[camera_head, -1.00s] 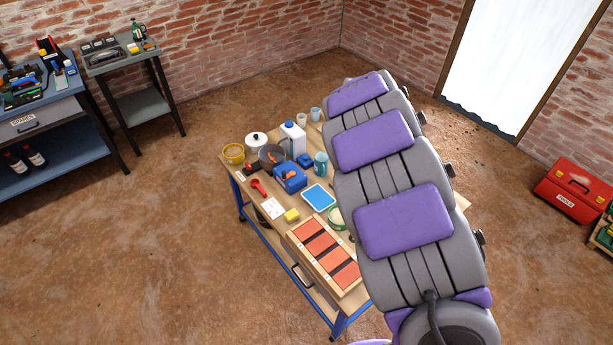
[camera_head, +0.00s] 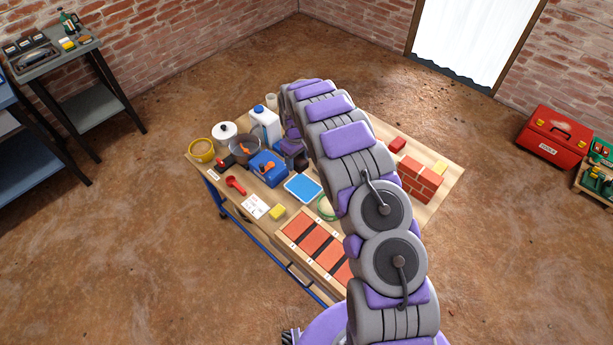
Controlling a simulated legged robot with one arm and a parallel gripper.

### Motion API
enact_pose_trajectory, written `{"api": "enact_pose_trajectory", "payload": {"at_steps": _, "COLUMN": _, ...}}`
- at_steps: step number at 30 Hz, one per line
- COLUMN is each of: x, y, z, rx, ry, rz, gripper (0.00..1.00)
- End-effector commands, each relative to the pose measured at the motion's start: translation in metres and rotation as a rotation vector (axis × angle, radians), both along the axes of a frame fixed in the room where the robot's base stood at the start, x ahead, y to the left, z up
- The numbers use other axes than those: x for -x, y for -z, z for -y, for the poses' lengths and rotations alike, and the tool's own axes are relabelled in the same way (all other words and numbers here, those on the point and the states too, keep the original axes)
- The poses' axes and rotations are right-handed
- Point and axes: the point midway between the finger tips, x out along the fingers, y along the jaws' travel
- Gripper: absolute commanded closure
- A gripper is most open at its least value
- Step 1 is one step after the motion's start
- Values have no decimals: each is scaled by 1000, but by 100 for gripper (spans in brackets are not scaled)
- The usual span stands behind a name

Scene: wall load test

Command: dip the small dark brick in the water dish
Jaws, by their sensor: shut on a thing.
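The water dish (camera_head: 303,188) is a shallow white-rimmed tray with a flat blue surface, near the middle of the workbench. My gripper (camera_head: 295,160) points down over the bench just behind the dish, partly hidden by my own arm. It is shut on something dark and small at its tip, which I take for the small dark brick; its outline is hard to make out. I cannot tell how high it is above the bench. It appears apart from the dish.
A blue box (camera_head: 268,168) stands left of the dish, a white jug (camera_head: 265,124) behind. A yellow sponge (camera_head: 277,212) and a wooden tray of orange bricks (camera_head: 312,240) are in front. A red brick stack (camera_head: 419,180) stands right. A green-rimmed round item (camera_head: 325,208) is partly covered by my arm.

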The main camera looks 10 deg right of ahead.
Motion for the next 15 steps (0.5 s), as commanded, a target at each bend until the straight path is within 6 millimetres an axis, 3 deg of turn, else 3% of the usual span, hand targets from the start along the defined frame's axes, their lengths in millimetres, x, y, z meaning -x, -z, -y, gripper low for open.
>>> {"api": "enact_pose_trajectory", "payload": {"at_steps": 1, "x": -5, "y": 24, "z": -1, "rx": -2, "ry": -23, "rz": -2, "gripper": 71}}
{"api": "enact_pose_trajectory", "payload": {"at_steps": 3, "x": -11, "y": 48, "z": 2, "rx": 3, "ry": -55, "rz": -2, "gripper": 71}}
{"api": "enact_pose_trajectory", "payload": {"at_steps": 9, "x": -21, "y": 103, "z": 23, "rx": 1, "ry": -117, "rz": -1, "gripper": 71}}
{"api": "enact_pose_trajectory", "payload": {"at_steps": 15, "x": -25, "y": 124, "z": 41, "rx": -7, "ry": -145, "rz": 5, "gripper": 71}}
